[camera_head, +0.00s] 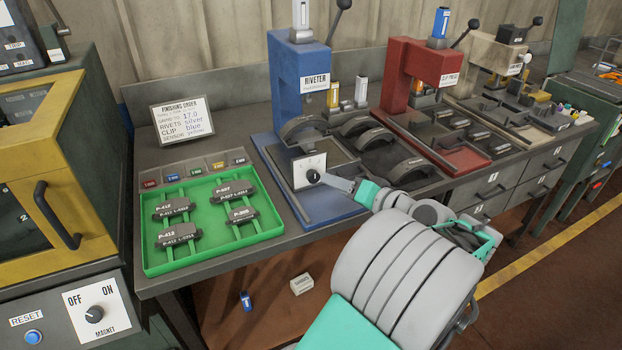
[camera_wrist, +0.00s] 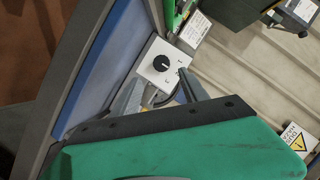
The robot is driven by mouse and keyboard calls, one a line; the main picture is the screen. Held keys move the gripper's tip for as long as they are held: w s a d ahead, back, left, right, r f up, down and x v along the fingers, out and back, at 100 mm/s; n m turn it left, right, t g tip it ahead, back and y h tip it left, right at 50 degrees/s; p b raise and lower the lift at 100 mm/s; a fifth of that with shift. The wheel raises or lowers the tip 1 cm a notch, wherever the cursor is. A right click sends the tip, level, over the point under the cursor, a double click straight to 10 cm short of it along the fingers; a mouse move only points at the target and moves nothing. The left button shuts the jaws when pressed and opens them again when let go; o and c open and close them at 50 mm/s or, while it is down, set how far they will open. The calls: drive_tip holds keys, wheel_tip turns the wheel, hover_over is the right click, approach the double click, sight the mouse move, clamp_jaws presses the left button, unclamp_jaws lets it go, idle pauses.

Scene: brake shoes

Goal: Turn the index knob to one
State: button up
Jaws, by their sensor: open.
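The index knob (camera_head: 313,177) is a small round black knob on a square white plate (camera_head: 303,166) at the front of the blue riveter (camera_head: 289,80). In the wrist view the knob (camera_wrist: 161,63) is in plain sight on its plate (camera_wrist: 170,72), near the fingertips. The plate's marks and the knob's setting are too small to read surely. My gripper (camera_head: 333,181) reaches in from the right, close to the knob. In the wrist view my gripper (camera_wrist: 160,92) is open, its two dark fingers apart and nothing between them. I cannot tell whether a finger touches the knob.
A green tray (camera_head: 152,263) with labelled brake shoes lies left of the riveter. Curved dark shoes (camera_head: 362,126) lie behind and right of the knob. A red press (camera_head: 425,62) stands further right. A magnet switch (camera_head: 94,314) is at lower left.

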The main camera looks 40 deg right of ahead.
sight(316, 178)
drive_tip(key=x, duration=0.7)
drive_tip(key=shift+w+a+f, duration=0.1)
drive_tip(key=shift+w+a, duration=0.15)
drive_tip(key=shift+a, duration=0.1)
drive_tip(key=shift+c, duration=0.5)
clamp_jaws()
